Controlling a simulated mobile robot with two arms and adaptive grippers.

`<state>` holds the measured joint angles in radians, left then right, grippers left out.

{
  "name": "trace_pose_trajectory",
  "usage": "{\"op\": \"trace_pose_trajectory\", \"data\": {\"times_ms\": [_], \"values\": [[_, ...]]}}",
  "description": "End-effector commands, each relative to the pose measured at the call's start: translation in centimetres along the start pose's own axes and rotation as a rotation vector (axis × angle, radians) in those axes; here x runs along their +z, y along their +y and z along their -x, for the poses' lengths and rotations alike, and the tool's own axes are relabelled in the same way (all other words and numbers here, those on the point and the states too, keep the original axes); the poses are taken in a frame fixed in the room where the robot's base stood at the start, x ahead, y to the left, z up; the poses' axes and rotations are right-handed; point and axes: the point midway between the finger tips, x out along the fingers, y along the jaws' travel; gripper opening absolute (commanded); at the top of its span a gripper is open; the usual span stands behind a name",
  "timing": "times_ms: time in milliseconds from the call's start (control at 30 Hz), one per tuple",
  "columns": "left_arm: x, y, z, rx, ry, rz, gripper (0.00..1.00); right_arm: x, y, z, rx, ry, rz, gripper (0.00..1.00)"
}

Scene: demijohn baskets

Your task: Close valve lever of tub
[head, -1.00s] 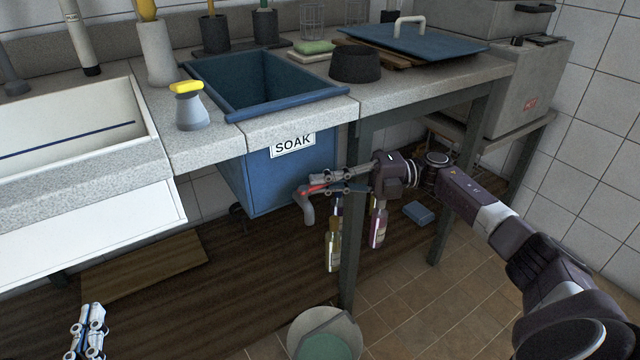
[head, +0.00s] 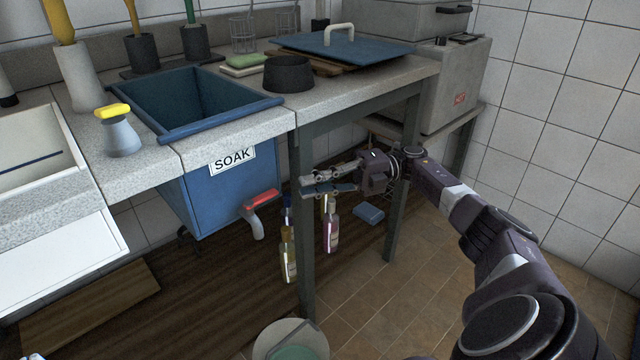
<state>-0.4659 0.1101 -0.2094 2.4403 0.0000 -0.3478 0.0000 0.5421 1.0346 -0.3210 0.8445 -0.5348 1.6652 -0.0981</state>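The blue tub (head: 205,195), labelled SOAK, is set into the counter. Its valve (head: 257,226) is a grey down-turned spout low on the tub's front right. The red valve lever (head: 262,198) lies nearly level across the top of the valve, its tip pointing right. My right gripper (head: 304,185) is to the right of the lever, by the table leg, pointing left. Its two fingers are apart with nothing between them, and it does not touch the lever. Only a tip of my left gripper (head: 34,357) shows at the bottom left edge.
A grey table leg (head: 305,240) stands between the valve and my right wrist. Bottles (head: 288,258) and (head: 331,230) stand below the counter beside it. A bucket (head: 290,335) is on the floor in front.

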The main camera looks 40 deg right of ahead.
Motion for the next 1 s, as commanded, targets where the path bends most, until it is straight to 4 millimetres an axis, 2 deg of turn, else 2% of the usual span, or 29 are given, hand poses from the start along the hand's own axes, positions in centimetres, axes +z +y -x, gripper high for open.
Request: {"op": "trace_pose_trajectory", "data": {"times_ms": [100,300,1000], "values": [[0.0,0.0,0.0,0.000,0.000,0.000,0.00,0.1,0.0,1.2,0.000,-0.001,0.000,0.14],[0.0,0.0,0.0,0.000,0.000,0.000,0.00,0.0,-0.1,2.0,0.000,0.001,-0.001,0.14],[0.0,0.0,0.0,0.000,0.000,0.001,0.00,0.0,-0.1,2.1,-0.001,0.000,-0.001,0.14]]}}
